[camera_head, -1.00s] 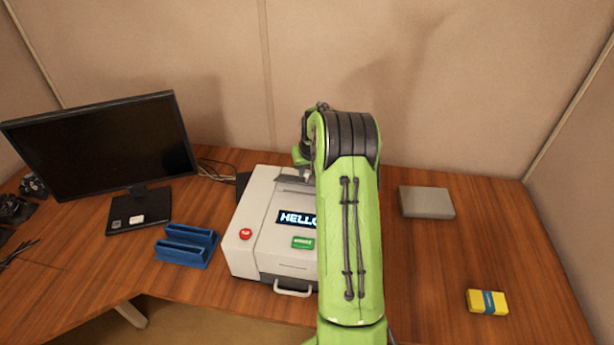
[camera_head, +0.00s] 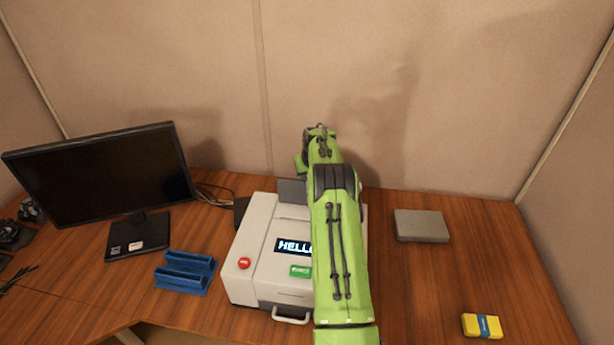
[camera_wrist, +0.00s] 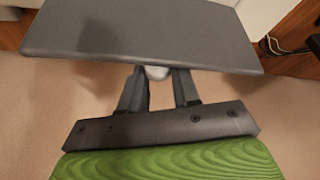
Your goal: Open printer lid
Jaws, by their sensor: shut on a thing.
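The printer (camera_head: 262,255) is a white box on the wooden desk, with a HELLO display, a red button and a green button on top. Its grey lid (camera_head: 291,191) stands raised at the back of the printer, partly hidden by my green arm. In the wrist view the lid (camera_wrist: 145,32) is a wide grey plate across the upper part. My gripper (camera_wrist: 157,75) is shut on a small light tab at the lid's edge. In the head view my gripper is hidden behind my arm.
A monitor (camera_head: 100,175) and a blue holder (camera_head: 185,272) stand left of the printer. A grey box (camera_head: 421,225) and a yellow packet (camera_head: 482,326) lie to the right, with clear desk between. A partition wall (camera_head: 440,100) rises behind.

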